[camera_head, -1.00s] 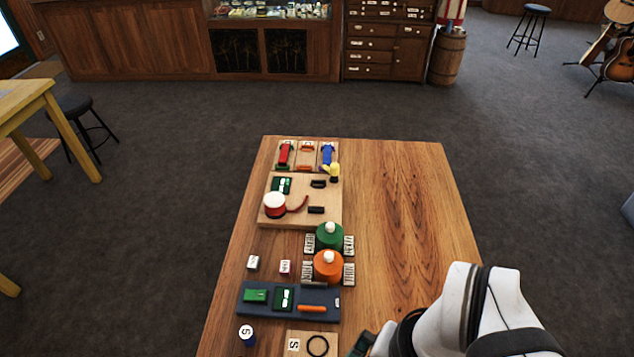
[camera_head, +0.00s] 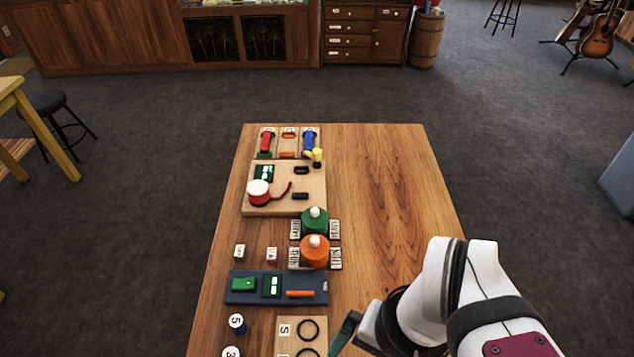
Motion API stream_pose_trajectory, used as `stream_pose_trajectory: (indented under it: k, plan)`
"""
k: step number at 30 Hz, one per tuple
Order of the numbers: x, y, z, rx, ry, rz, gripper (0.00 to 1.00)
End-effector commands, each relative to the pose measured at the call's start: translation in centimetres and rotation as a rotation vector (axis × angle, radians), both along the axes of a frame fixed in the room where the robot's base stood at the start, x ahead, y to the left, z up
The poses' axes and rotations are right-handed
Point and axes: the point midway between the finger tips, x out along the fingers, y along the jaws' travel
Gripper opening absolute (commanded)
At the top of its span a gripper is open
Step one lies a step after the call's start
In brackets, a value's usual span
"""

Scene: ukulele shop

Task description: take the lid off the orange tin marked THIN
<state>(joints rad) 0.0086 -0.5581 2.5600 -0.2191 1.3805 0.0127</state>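The orange tin (camera_head: 314,255) stands on the wooden table, just in front of a green tin (camera_head: 315,223). It is round, with a white knob (camera_head: 315,241) on top, and its lid appears to be on. Small lettered cards flank both tins, too small to read surely. My gripper (camera_head: 345,333) shows only in part at the bottom, to the right and nearer the camera than the orange tin, and apart from it. My arm hides the rest of it, so I cannot tell whether its fingers are open or shut.
A dark blue tray (camera_head: 236,295) lies in front of the orange tin. A wooden board (camera_head: 283,347) with black rings is near my gripper. A pale wooden board (camera_head: 270,208) with a red and white drum-like piece stands behind the tins. The table's right half (camera_head: 385,190) is clear.

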Motion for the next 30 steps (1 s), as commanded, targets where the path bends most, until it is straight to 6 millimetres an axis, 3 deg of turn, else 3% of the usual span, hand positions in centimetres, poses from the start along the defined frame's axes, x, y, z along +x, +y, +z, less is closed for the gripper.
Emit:
stream_pose_trajectory:
  k: [14,16,17,19,21,24,27,30]
  plan:
    - [0.0,0.0,0.0,0.0,0.0,0.001,1.0]
    - [1.0,0.0,0.5,-0.004,-0.004,0.045,1.0]
    - [2.2,0.0,0.9,-0.009,-0.009,0.092,1.0]
    - [6.4,0.3,2.3,-0.028,-0.029,0.271,1.0]
    - [12.1,1.1,3.0,-0.052,-0.054,0.508,1.0]
    - [19.8,3.1,2.4,-0.082,-0.084,0.832,1.0]
    - [25.2,5.2,0.7,-0.105,-0.104,1.082,1.0]
    - [28.0,6.5,-0.7,-0.119,-0.114,1.225,1.0]
